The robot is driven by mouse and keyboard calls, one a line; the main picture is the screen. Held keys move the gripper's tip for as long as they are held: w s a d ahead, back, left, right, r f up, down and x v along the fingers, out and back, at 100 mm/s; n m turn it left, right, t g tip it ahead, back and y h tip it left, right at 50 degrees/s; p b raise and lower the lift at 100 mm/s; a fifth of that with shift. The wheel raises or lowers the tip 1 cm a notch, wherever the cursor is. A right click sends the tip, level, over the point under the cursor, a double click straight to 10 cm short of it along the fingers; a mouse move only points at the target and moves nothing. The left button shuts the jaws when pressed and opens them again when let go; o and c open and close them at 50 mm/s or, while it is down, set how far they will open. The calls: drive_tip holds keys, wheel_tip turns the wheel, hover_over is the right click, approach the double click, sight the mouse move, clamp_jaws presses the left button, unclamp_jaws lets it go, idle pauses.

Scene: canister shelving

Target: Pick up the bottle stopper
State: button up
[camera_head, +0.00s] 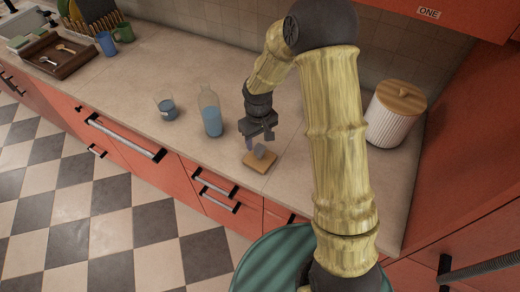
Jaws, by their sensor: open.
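A small grey object (260,152), which looks like the bottle stopper, sits on a small square wooden board (253,163) on the counter. It is too small to make out its exact shape. My gripper (260,137) points down just above it, with its fingers apart and nothing visible between them. I cannot tell the exact gap between the fingertips and the grey object. A clear bottle (210,113) with blue liquid stands upright to the left of my gripper, with no stopper seen in its neck.
A ribbed white canister (393,118) with a wooden lid stands at the right. A wooden tray (83,63), mugs (106,43) and a dish rack are far left. The counter between is clear.

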sight(260, 148)
drive_tip(key=shift+f, duration=0.2)
drive_tip(key=shift+s+d+f+p, duration=0.1)
drive_tip(key=shift+f+p, duration=0.45)
drive_tip(key=shift+f, duration=0.05)
drive_tip(key=shift+f+p, duration=0.65)
drive_tip(key=shift+f, duration=1.35)
drive_tip(key=shift+d, duration=0.1)
drive_tip(key=shift+c, duration=0.2)
drive_tip(key=c, duration=1)
